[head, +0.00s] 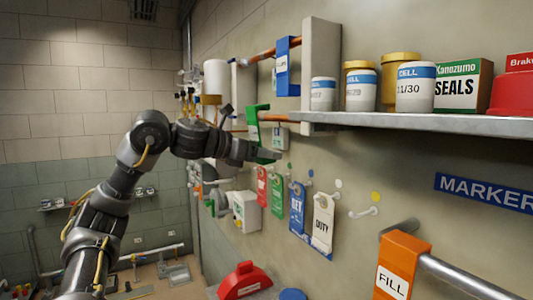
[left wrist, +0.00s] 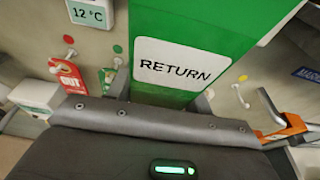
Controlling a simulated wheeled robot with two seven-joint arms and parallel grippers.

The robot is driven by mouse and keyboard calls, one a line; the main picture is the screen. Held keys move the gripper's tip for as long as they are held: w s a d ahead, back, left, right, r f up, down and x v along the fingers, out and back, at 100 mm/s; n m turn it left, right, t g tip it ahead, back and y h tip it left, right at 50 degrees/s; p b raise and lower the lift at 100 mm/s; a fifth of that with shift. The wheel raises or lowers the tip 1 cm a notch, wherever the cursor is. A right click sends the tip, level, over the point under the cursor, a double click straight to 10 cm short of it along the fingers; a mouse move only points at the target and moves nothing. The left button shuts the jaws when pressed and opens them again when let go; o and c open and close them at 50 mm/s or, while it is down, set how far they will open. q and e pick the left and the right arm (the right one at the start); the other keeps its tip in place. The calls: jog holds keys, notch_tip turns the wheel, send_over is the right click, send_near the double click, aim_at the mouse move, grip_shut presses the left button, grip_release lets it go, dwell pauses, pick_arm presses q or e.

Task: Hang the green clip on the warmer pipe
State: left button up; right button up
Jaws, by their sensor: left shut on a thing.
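The green clip (head: 252,120) is at the left end of the visible part of the lower copper pipe (head: 275,117). I cannot tell whether its top is hooked over the pipe or just beside it. My left gripper (head: 266,153) is shut on the clip's lower part. In the left wrist view the clip (left wrist: 235,28) fills the upper middle, with a white RETURN label. A blue clip (head: 288,67) is on the upper copper pipe (head: 263,54). A small display (left wrist: 92,12) reads 12 °C; it also shows below the lower pipe (head: 280,131). My right gripper is not in view.
A shelf (head: 440,122) with jars and boxes juts out at right. Red, green, blue (head: 297,207) and white (head: 323,220) tags hang on wall pegs below the clip. An orange FILL clip (head: 403,262) is on a grey rail at lower right.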

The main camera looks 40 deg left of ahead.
pick_arm(q)
jog(key=shift+w+r+p+x, duration=0.15)
jog(key=shift+r+x, duration=0.2)
jog(key=shift+x, duration=1.05)
jog(key=shift+r+p+x, duration=0.15)
jog(key=shift+r+x, duration=0.15)
jog(key=shift+x, duration=1.1)
jog(key=shift+w+r+p+x, duration=0.15)
jog(key=shift+r+x, duration=0.2)
jog(key=shift+x, duration=1.05)
jog(key=shift+d+f+b, duration=0.1)
jog(key=shift+f+b, duration=0.3)
jog(key=shift+f, duration=0.35)
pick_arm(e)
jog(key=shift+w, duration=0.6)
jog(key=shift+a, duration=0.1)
pick_arm(q)
jog(key=o, duration=1.1)
jog(key=shift+s, duration=0.1)
